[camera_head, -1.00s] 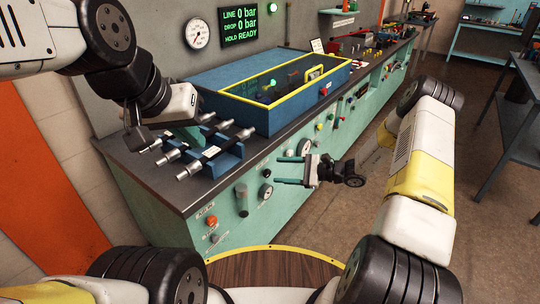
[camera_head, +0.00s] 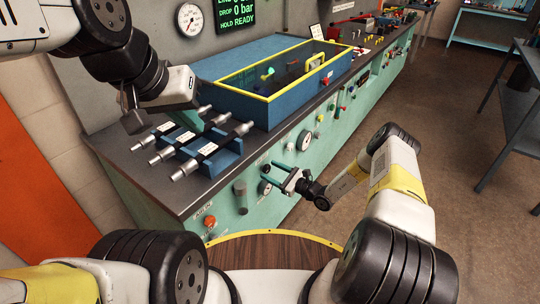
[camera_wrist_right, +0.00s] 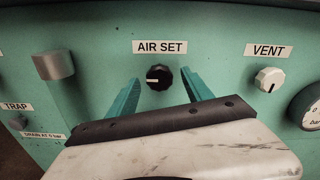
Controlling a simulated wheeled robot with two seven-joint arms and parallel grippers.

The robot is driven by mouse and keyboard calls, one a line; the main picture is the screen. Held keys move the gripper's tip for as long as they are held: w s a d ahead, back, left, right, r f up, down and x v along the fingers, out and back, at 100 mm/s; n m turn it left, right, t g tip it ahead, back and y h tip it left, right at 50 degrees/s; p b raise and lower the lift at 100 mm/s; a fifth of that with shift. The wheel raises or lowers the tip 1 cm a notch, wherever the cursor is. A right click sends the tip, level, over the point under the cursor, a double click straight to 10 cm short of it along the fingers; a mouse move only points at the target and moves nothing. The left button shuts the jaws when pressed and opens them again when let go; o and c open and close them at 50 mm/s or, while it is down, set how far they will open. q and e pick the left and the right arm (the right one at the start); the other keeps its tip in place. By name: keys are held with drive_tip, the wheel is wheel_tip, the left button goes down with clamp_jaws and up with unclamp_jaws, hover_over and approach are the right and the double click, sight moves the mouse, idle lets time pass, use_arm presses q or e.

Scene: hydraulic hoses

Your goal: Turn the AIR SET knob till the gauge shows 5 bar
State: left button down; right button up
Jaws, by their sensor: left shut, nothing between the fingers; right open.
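The AIR SET knob (camera_wrist_right: 159,77) is black with a white pointer mark, under its AIR SET label (camera_wrist_right: 160,47) on the green panel. In the right wrist view my right gripper (camera_wrist_right: 161,88) is open, its teal fingers on either side of the knob's outline. I cannot tell whether they reach around it. In the head view my right gripper (camera_head: 277,170) is at the bench front. My left gripper (camera_head: 134,121) is shut and empty above the hose fittings (camera_head: 194,156).
A white VENT knob (camera_wrist_right: 268,80) and a gauge (camera_wrist_right: 310,106) are to the right. A grey cylinder (camera_wrist_right: 54,65) protrudes at the left. A yellow-rimmed blue box (camera_head: 262,98) stands on the bench. The wall display (camera_head: 236,12) shows 0 bar and HOLD READY.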

drive_tip(key=shift+w+a, duration=0.3)
drive_tip(key=shift+a, duration=0.1)
clamp_jaws()
